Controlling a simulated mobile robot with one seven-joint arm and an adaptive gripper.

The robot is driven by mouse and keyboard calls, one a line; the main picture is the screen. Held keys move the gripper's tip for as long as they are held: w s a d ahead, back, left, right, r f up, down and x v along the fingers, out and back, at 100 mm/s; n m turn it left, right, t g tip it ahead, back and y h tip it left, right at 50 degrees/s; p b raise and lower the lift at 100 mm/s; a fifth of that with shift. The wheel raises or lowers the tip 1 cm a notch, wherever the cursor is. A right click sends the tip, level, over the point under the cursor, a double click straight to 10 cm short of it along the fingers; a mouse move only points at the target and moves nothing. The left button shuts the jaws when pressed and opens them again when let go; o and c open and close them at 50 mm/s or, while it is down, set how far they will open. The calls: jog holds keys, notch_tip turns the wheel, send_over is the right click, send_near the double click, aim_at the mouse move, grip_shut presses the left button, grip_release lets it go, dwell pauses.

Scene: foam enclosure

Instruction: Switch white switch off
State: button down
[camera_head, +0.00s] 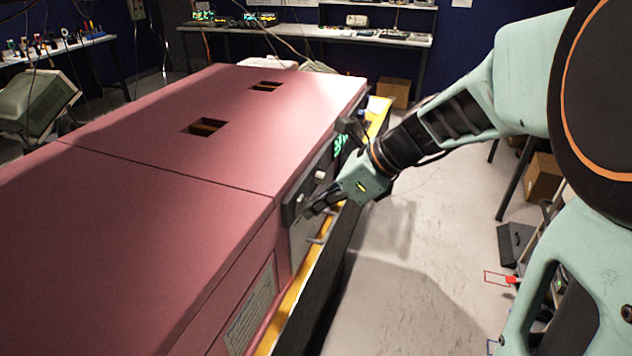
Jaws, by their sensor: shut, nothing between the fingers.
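A dark grey control panel (318,160) is set in the right side of the big pink foam enclosure (150,180). Two small whitish parts show on it, one higher up (320,174) and one (300,198) near the panel's near end. I cannot tell which is the white switch, or its position. My gripper (309,212) is shut and empty, its dark fingertips pointing left at the near end of the panel, just by the nearer whitish part. I cannot tell whether they touch it. My gripper and wrist hide part of the panel.
Green lights (339,144) glow on the panel's far part. A yellow ledge (297,300) runs along the enclosure's lower side. Grey floor (400,270) lies open to the right. Cardboard boxes (394,92) and a bench (310,32) stand behind.

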jog(key=shift+a+r+p, duration=0.15)
jog(key=shift+r+p, duration=0.7)
jog(key=shift+r, duration=0.15)
